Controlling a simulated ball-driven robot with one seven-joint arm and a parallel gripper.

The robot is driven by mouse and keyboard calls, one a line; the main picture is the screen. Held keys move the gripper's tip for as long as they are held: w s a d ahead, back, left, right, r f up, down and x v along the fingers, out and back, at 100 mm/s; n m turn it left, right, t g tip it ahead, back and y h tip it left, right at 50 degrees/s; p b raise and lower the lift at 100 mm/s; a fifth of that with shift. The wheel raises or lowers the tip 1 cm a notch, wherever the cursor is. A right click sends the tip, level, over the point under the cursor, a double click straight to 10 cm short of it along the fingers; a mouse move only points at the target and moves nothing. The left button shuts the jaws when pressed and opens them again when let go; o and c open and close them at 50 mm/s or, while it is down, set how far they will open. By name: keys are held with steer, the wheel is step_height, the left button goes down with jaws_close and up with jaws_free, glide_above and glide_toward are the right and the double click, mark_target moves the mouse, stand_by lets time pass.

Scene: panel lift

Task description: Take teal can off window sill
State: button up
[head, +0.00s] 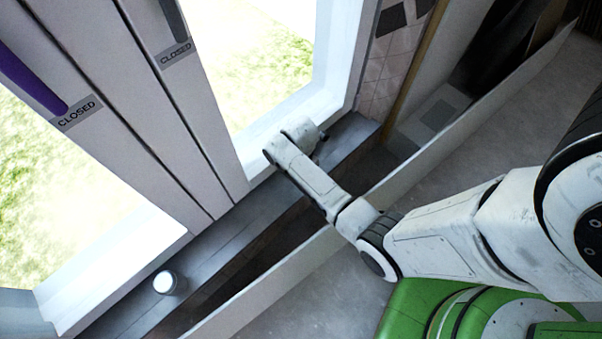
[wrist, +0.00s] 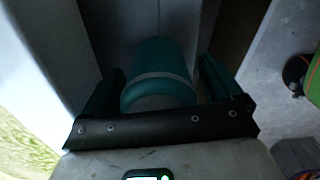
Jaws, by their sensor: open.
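The teal can (wrist: 160,62), with a paler band around it, stands between the two fingers of my gripper (wrist: 161,68) in the wrist view. The fingers are open, one on each side of the can, with its near end close to the dark gripper body. The picture is dark there, so I cannot tell whether either finger touches the can. In the head view my arm reaches over the grey window sill (head: 236,226). The teal can is not visible there, hidden by my arm's end.
A small white-topped can (head: 167,282) stands on the sill at the lower left, apart from my arm. White window frames marked CLOSED (head: 77,113) rise behind the sill. A pale panel edge (head: 270,285) runs along the near side, with a dark gap between.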

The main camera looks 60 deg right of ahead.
steer(key=c, duration=1.2)
steer(key=shift+c, duration=0.3)
steer(key=shift+r, duration=0.1)
